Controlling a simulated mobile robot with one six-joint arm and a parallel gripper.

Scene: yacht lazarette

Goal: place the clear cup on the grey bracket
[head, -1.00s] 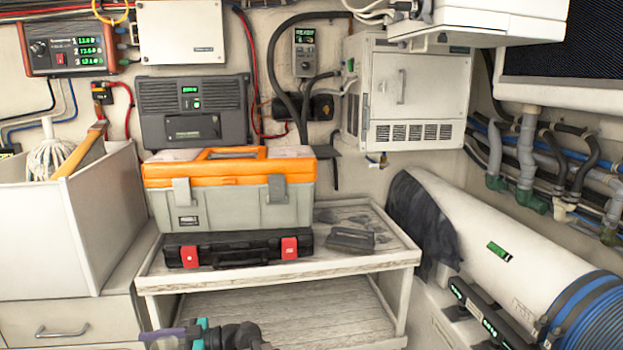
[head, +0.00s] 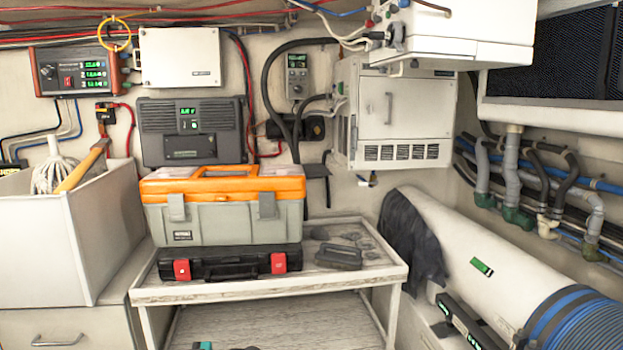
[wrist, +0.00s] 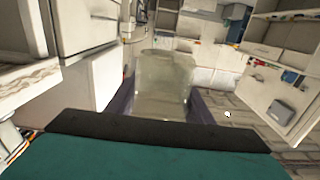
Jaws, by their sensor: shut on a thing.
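The clear cup (wrist: 162,82) is see-through and pale, and shows in the middle of the wrist view. My gripper (wrist: 162,100) is shut on it, with a dark purple finger on each side. The cup's lower part is hidden behind the dark edge of my gripper. The head view does not show the cup; only bits of my arm show at its bottom edge. A dark grey flat piece (head: 316,171) juts from the back wall, right of the toolbox; it may be the grey bracket, but I cannot tell for sure.
An orange and grey toolbox (head: 222,215) sits on a black case (head: 230,264) on a white shelf unit (head: 270,289). A dark block (head: 338,257) lies to their right. A white cabinet (head: 400,110) hangs above, and a large white cylinder (head: 470,250) lies at right.

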